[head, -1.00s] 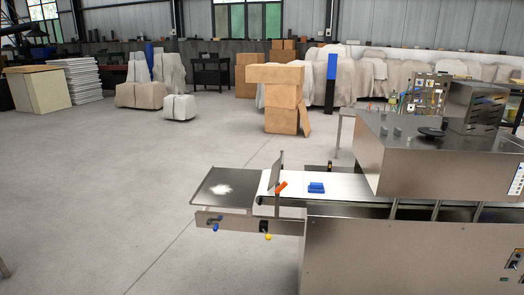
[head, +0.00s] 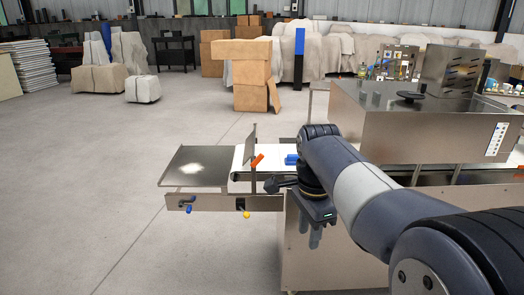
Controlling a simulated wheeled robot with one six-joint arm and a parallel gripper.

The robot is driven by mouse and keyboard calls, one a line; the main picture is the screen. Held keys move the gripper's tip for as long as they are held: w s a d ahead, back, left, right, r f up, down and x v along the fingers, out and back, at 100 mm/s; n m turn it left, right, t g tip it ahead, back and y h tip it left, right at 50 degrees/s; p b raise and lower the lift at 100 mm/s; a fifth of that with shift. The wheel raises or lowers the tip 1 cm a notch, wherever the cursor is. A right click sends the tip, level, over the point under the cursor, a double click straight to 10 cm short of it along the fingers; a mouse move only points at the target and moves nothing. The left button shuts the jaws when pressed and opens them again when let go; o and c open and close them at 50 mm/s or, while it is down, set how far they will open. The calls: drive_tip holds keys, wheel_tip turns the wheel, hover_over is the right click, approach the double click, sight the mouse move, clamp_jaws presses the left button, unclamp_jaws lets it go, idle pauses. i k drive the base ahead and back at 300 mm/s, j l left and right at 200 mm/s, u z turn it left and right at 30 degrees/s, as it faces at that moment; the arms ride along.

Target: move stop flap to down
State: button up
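The stop flap (head: 251,148) is a thin metal plate standing upright across the near end of the white conveyor belt. An orange handle (head: 257,161) sticks out at its side. My gripper (head: 310,236) hangs pointing down in front of the machine's side, to the right of the flap and lower in the picture. It looks apart from the flap and handle. Its fingers are small and dark, seen at an angle, so whether they are open or shut is unclear. My forearm hides part of the belt and machine side.
A steel outfeed tray (head: 194,168) with white flour lies left of the belt. Below it are blue knobs (head: 188,208) and a yellow-tipped lever (head: 246,214). A blue block (head: 291,159) sits on the belt beside my wrist. The steel machine housing (head: 415,125) stands right; floor at left is clear.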

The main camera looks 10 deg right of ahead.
sight(250, 142)
drive_tip(key=i+j+z, duration=0.3)
drive_tip(key=i+j, duration=0.35)
drive_tip(key=i, duration=0.25)
drive_tip(key=i+j+z, duration=0.35)
drive_tip(key=i+j, duration=0.5)
